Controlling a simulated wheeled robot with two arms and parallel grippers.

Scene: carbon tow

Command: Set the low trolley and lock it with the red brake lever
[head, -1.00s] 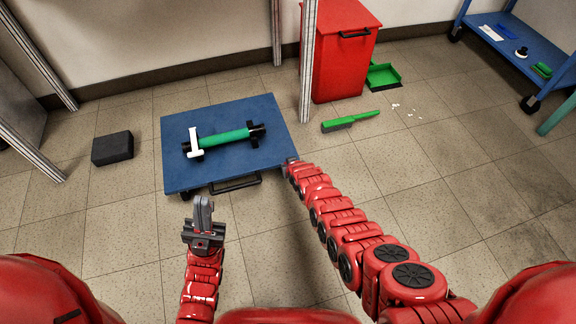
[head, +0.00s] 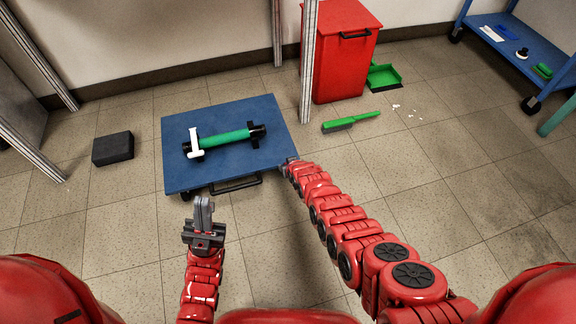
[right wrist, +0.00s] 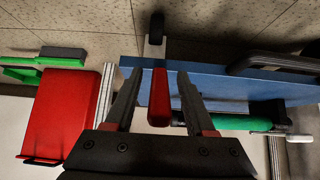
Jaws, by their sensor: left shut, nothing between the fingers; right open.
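The low trolley (head: 270,150) is a blue flat platform on the floor, with a black handle (head: 235,185) at its near edge. A green roll (head: 225,138) with black ends and a white bracket (head: 195,143) lies on it. In the right wrist view the red brake lever (right wrist: 158,98) stands between the fingers of my open right gripper (right wrist: 157,80), beside the trolley's edge (right wrist: 215,85). In the head view my right gripper (head: 289,163) is at the trolley's near right corner, hiding the lever. My left gripper (head: 204,208) is shut and empty, in front of the trolley's near edge.
A black block (head: 112,148) lies left of the trolley. A red bin (head: 340,60), green dustpan (head: 384,76) and green brush (head: 350,121) are at the back right, near metal posts (head: 308,60). A blue shelf cart (head: 515,45) stands far right.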

